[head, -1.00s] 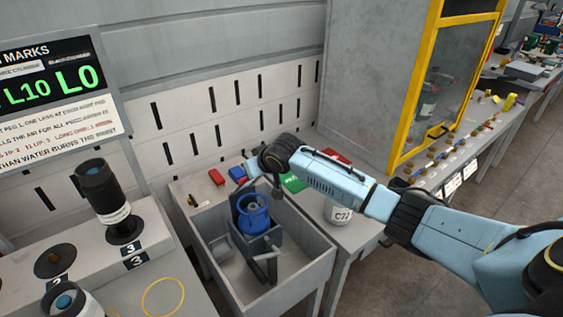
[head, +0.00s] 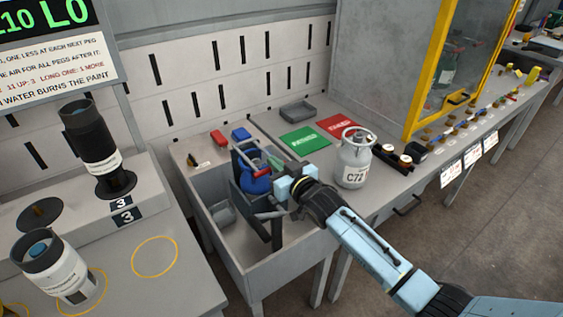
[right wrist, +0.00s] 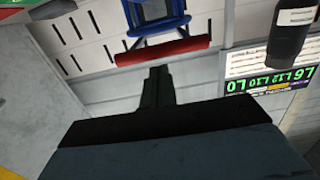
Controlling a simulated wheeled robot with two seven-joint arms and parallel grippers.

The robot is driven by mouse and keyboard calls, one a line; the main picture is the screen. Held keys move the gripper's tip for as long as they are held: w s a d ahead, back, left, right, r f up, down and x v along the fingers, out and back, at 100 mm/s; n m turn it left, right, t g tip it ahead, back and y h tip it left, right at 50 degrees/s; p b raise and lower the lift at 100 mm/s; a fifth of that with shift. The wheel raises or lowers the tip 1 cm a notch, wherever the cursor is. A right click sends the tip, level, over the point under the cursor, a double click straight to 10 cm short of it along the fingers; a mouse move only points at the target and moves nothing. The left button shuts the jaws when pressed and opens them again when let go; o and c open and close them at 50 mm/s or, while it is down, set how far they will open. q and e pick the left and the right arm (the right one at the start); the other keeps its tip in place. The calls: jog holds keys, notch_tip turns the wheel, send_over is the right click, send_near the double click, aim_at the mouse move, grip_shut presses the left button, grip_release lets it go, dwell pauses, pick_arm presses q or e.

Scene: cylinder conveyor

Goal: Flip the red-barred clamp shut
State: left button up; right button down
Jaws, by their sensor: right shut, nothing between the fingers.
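A blue cylinder (head: 256,186) stands in a dark clamp frame (head: 274,229) inside the grey trough. The clamp's red bar (head: 252,172) shows at the cylinder's upper part. Whether the clamp is latched cannot be told. In the right wrist view the red bar (right wrist: 163,52) lies crosswise just beyond my fingertips, with blue parts behind it. My right gripper (head: 274,172) is shut and empty at the right of the cylinder's top, close to the bar. It also shows in the right wrist view (right wrist: 158,74), where contact with the bar cannot be told. My left gripper is not in view.
The trough (head: 291,255) has raised walls around the clamp. A white C72 cylinder (head: 353,166) stands on the bench to the right, near my arm. Green (head: 305,140) and red (head: 342,127) mats lie behind. A black cylinder (head: 88,143) stands at left.

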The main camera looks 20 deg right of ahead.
jog(key=shift+s+f, duration=0.2)
jog(key=shift+f, duration=0.75)
jog(key=shift+s+a+f, duration=0.1)
jog(key=shift+f, duration=0.2)
jog(key=shift+r, duration=0.1)
notch_tip(320, 180, up, 6)
jog(key=w+p, duration=0.1)
jog(key=p, duration=0.3)
jog(key=s+d+f, duration=0.2)
jog(key=s, duration=0.7)
jog(key=shift+s+d, duration=0.2)
jog(key=shift+d, duration=0.15)
jog(key=shift+f, duration=0.15)
